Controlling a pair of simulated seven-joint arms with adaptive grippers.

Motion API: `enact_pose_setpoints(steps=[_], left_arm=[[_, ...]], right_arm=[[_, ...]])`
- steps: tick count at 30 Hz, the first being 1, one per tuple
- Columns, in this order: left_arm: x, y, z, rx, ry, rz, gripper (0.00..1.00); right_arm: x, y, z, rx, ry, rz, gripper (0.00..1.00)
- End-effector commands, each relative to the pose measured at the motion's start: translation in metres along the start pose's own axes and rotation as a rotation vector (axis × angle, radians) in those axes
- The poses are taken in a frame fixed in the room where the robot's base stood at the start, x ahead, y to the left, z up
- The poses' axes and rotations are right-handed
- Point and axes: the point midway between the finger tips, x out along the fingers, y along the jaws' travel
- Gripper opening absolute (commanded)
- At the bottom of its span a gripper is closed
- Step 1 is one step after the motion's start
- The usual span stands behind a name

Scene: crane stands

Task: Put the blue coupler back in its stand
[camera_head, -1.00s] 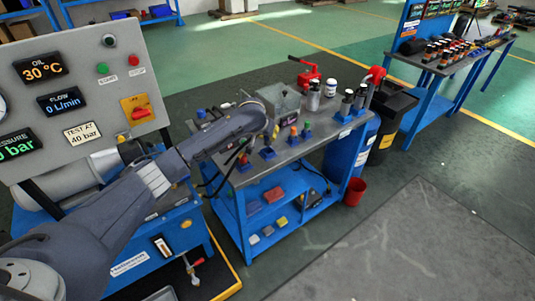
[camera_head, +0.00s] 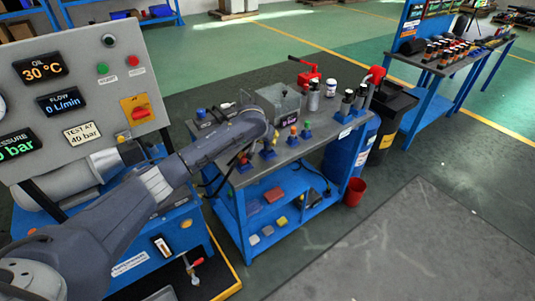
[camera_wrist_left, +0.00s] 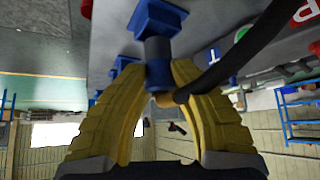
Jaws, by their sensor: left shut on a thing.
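In the left wrist view my left gripper (camera_wrist_left: 159,70) has its yellow fingers closed around the blue coupler (camera_wrist_left: 159,74). A black hose (camera_wrist_left: 235,58) runs from the coupler's brass-coloured end up to the right. A dark grey cylinder (camera_wrist_left: 158,48) lines up with the coupler, and beyond it is a blue stand (camera_wrist_left: 156,16) on the grey bench top. I cannot tell whether coupler and stand are fully joined. My right gripper is not in view.
Blue stands with red, orange and yellow tops, one at the yellow top (camera_head: 293,131), line the bench's front. The grey control panel (camera_head: 80,85) is at the left.

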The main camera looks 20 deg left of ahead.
Motion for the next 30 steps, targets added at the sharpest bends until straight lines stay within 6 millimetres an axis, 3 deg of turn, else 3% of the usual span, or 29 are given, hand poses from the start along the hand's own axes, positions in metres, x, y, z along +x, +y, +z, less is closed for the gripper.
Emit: enact_pose_setpoints(steps=[28,29,30], left_arm=[[0.023,0.0,0.018,-0.001,0.0,0.001,0.0],[0.023,0.0,0.018,-0.001,0.0,0.001,0.24],[0.023,0.0,0.018,0.0,0.001,0.001,0.29]], right_arm=[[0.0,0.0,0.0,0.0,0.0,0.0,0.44],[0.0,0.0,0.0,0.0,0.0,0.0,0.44],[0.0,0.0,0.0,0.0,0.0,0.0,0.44]])
